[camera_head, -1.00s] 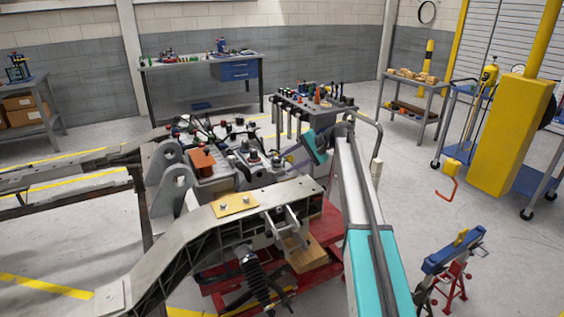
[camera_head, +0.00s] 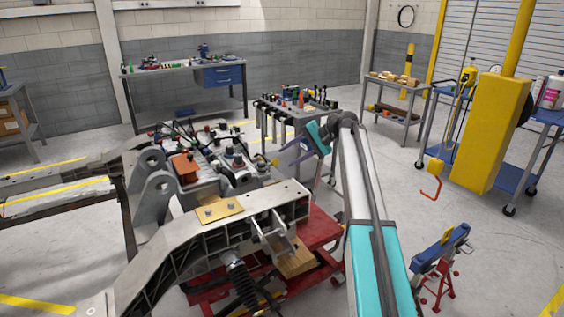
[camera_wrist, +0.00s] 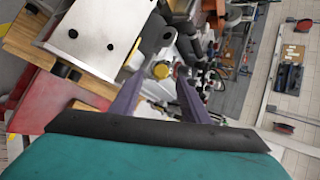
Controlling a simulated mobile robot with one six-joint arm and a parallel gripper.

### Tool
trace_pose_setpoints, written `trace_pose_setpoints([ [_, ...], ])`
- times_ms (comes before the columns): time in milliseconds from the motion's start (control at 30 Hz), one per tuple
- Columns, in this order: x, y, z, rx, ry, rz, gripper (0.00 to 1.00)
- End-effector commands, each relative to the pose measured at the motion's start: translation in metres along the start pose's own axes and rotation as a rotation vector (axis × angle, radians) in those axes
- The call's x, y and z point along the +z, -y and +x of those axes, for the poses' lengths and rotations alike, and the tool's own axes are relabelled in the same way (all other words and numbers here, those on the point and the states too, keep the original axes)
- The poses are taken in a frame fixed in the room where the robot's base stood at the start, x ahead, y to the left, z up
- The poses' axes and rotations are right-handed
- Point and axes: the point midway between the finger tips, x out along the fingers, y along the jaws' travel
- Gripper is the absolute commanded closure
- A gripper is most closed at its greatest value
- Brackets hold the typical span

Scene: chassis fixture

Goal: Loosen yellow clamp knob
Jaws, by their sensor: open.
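The yellow clamp knob (camera_wrist: 160,70) shows in the wrist view, ahead of my gripper and between the lines of its two fingers. A small yellow spot in the head view (camera_head: 275,162), at the chassis fixture's right side, appears to be the same knob. My gripper (camera_wrist: 159,80) is open, with its two purple-grey fingers spread and nothing held between them. Whether the fingertips reach around the knob or stop short of it, I cannot tell. In the head view my gripper (camera_head: 284,151) is small and partly hidden by my wrist.
The grey chassis frame (camera_head: 165,232) stands on a red stand (camera_head: 318,228). A tool cart (camera_head: 280,112) is just behind my gripper. A blue-and-red stand (camera_head: 440,255) is at lower right, and a yellow hoist (camera_head: 492,130) is at right. Floor between them is clear.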

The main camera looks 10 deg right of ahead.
Motion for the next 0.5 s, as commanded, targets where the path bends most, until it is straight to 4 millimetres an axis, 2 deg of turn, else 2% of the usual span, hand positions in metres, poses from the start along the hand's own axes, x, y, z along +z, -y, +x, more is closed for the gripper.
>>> trace_pose_setpoints([
  [200,0.000,-0.002,-0.035,0.000,-0.002,0.000,0.58],
  [500,0.002,-0.001,-0.058,0.001,0.001,-0.001,0.58],
])
